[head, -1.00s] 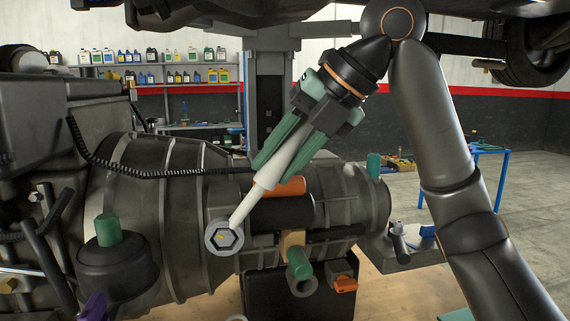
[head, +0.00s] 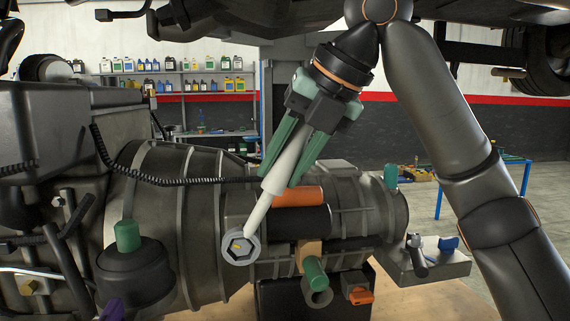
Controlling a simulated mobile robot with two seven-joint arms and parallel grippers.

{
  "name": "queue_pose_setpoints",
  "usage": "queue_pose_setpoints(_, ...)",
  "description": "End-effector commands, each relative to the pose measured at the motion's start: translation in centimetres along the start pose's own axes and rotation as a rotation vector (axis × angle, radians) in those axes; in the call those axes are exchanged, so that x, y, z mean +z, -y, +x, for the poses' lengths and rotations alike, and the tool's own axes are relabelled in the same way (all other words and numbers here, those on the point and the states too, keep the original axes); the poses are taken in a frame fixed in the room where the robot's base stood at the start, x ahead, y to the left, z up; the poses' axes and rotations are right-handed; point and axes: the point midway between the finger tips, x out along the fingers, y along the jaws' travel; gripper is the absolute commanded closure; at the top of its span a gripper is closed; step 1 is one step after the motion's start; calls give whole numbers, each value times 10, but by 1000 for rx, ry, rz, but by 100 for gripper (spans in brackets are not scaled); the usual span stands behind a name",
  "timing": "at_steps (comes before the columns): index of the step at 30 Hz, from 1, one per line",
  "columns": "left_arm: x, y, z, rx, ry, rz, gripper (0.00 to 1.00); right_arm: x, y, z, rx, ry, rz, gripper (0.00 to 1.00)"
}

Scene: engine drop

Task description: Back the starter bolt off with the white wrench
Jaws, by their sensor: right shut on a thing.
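The white wrench (head: 273,186) slants down from upper right to lower left across the engine and gearbox (head: 184,205). Its grey ring end (head: 229,258) lies against the gearbox housing. A small yellowish spot shows inside the hexagonal opening, which looks like the starter bolt's head (head: 238,245); how deep the ring sits on it I cannot tell. My right gripper (head: 285,163) is shut on the upper part of the wrench handle, its green fingers on both sides. The dark starter body (head: 290,220) lies right of the ring. My left gripper is not in view.
An orange cylinder (head: 298,196) and a green-ended part (head: 315,272) sit close to the wrench. A green-capped dark canister (head: 128,237) stands at lower left. A vehicle underside hangs above. Shelves with bottles (head: 180,66) and a blue table (head: 510,165) are behind.

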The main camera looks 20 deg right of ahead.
Motion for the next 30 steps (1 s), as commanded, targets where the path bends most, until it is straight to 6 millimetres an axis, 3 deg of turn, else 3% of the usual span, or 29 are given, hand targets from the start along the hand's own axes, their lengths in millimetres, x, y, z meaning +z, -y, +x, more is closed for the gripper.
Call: queue_pose_setpoints(30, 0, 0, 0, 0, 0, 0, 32, -60, 0, -26, 2, 3, 0, 100)
